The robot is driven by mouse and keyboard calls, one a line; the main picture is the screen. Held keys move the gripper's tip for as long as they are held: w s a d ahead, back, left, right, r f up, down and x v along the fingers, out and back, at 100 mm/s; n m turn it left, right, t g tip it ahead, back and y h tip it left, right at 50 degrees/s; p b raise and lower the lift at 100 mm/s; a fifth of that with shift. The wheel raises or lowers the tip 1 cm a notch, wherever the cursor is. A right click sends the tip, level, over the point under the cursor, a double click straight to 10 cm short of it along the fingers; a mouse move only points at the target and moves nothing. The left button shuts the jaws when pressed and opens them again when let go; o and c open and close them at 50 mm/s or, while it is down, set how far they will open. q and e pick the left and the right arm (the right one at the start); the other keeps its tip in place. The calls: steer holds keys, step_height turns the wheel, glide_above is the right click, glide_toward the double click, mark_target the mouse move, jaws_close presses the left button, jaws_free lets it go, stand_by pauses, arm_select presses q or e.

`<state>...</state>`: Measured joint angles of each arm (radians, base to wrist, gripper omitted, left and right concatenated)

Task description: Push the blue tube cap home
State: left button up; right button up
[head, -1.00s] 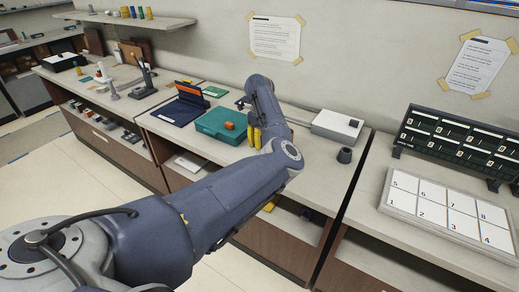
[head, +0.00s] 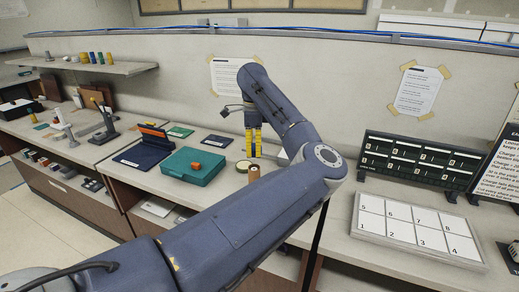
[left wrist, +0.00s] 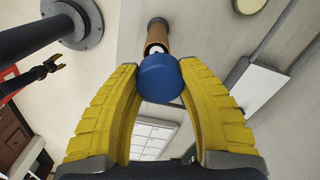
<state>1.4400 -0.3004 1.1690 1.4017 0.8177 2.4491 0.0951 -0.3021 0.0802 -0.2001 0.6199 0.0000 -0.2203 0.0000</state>
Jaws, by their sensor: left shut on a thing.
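My left gripper (left wrist: 160,72) has yellow ribbed fingers and is shut on a round blue cap (left wrist: 160,80) in the left wrist view. A brown tube (left wrist: 157,37) with a dark grey end lies just beyond the cap, in line with it. A pale and dark part shows between cap and tube; I cannot tell how deep the cap sits. In the head view my left gripper (head: 253,156) points down over the counter, just above the brown tube (head: 253,173). The cap is too small to make out there.
A teal case (head: 190,168) with an orange piece on top is left of the tube. A round green-topped thing (head: 242,166) is close beside the tube. A numbered white board (head: 418,222) and a dark slotted rack (head: 420,158) stand to the right.

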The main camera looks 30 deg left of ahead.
mark_target(254, 169)
arm_select(q)
steer(key=shift+s+d+n, duration=0.1)
steer(key=shift+s+n, duration=0.2)
steer(key=shift+f, duration=2.3)
steer(key=shift+f, duration=0.6)
stand_by(3.3)
steer(key=shift+r, duration=0.35)
stand_by(1.2)
